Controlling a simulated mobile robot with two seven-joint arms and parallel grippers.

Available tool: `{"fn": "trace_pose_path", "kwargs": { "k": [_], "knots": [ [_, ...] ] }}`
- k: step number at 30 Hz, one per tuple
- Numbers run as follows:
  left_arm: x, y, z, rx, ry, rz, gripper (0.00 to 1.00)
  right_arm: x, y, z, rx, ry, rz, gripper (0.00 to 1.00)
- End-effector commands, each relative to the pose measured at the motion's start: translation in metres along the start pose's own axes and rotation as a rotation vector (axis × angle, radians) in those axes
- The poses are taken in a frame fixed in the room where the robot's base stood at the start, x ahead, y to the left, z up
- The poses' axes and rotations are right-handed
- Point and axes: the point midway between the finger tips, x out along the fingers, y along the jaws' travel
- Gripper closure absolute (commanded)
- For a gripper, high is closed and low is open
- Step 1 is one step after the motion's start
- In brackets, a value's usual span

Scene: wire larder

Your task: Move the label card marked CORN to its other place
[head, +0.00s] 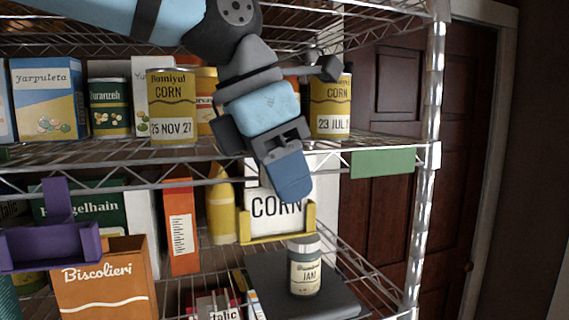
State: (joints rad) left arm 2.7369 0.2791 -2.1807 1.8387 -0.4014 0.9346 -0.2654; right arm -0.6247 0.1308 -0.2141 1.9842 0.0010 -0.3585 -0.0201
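The white label card marked CORN (265,207) stands upright in a yellow holder (278,236) below the middle shelf's front edge. My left gripper (291,180) reaches down from above. Its blue fingertip overlaps the upper right part of the card in the head view and hides some of it. I cannot tell whether it touches or grips the card, since the fingers line up. A purple holder (50,248) with an upright tab shows at the far left, with no card visible in it. My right gripper is not in view.
Corn cans (172,108) (329,118) stand on the middle shelf, on either side of my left arm. Below are an orange Biscolieri box (105,285), a yellow bottle (221,208) and a jam jar (305,267). A green strip (382,163) is on the shelf edge at right.

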Motion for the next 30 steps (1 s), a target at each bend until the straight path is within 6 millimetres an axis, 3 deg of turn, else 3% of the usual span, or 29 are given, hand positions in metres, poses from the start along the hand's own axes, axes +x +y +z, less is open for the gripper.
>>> {"fn": "trace_pose_path", "kwargs": {
  "k": [8, 12, 30],
  "knots": [
    [0.002, 0.0, -0.001, -0.001, 0.001, -0.001, 0.68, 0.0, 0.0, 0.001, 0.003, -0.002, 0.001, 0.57],
    [0.002, 0.0, -0.001, 0.0, 0.0, 0.0, 1.0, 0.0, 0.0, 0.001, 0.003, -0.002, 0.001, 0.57],
    [-0.019, 0.0, 0.008, -0.001, -0.001, -0.001, 1.0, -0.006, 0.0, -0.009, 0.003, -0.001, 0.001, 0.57]
  ]
}}
